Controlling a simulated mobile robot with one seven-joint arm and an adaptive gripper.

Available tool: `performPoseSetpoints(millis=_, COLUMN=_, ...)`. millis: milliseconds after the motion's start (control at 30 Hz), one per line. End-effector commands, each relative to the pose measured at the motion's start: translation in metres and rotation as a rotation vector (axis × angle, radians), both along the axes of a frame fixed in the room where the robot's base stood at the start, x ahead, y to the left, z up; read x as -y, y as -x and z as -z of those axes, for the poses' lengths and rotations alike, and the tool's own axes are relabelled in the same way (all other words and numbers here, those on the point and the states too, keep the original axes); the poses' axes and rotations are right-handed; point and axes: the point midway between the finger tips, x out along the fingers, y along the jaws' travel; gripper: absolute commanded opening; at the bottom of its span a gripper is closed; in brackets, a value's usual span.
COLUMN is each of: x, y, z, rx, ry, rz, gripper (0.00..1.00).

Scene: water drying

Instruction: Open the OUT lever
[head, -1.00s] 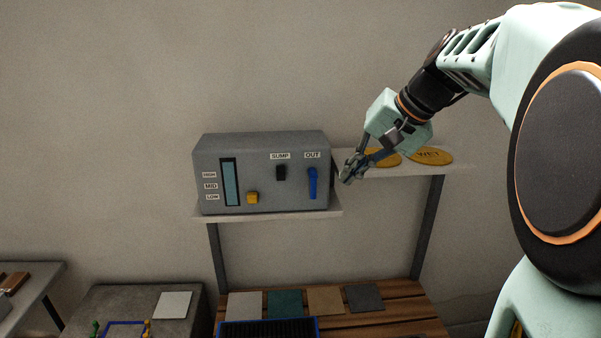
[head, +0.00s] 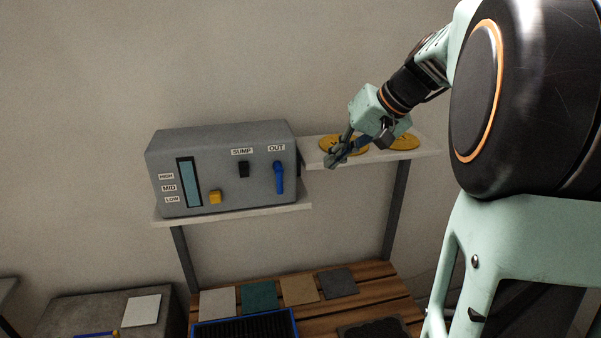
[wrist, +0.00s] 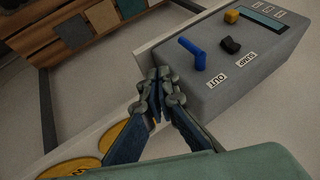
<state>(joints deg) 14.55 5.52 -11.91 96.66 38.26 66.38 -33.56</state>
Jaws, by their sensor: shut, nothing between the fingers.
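The blue OUT lever (head: 279,178) is on the right of the grey control box's front, below the OUT label (head: 276,148), and hangs downward. In the wrist view the lever (wrist: 192,52) sticks out from the box face, above and right of my fingertips. My gripper (head: 334,160) is shut and empty, to the right of the box and apart from the lever. In the wrist view my gripper (wrist: 158,95) shows its closed fingers near the box's side edge. The grey box (head: 223,135) stands on a pale shelf.
The box also has a black SUMP switch (head: 244,169), a yellow knob (head: 215,197) and a level gauge (head: 185,182). Yellow discs (head: 404,142) lie on the right shelf (head: 428,153), behind my gripper. Below, a wooden slatted bench (head: 375,290) holds several coloured squares.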

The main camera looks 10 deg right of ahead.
Motion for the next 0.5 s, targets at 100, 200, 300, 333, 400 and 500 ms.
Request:
performPoseSetpoints(millis=100, x=-0.007, y=-0.006, z=0.01, rx=-0.003, ry=-0.003, rz=-0.003, gripper=0.0)
performPoseSetpoints(millis=200, x=-0.014, y=-0.014, z=0.025, rx=-0.006, ry=-0.002, rz=-0.004, gripper=0.0)
performPoseSetpoints(millis=300, x=-0.022, y=-0.023, z=0.043, rx=-0.006, ry=-0.003, rz=-0.003, gripper=0.0)
performPoseSetpoints(millis=333, x=-0.025, y=-0.027, z=0.048, rx=-0.006, ry=-0.003, rz=-0.003, gripper=0.0)
performPoseSetpoints(millis=400, x=-0.03, y=-0.033, z=0.06, rx=-0.006, ry=-0.002, rz=-0.004, gripper=0.0)
performPoseSetpoints(millis=500, x=-0.038, y=-0.043, z=0.076, rx=-0.007, ry=-0.001, rz=-0.003, gripper=0.0)
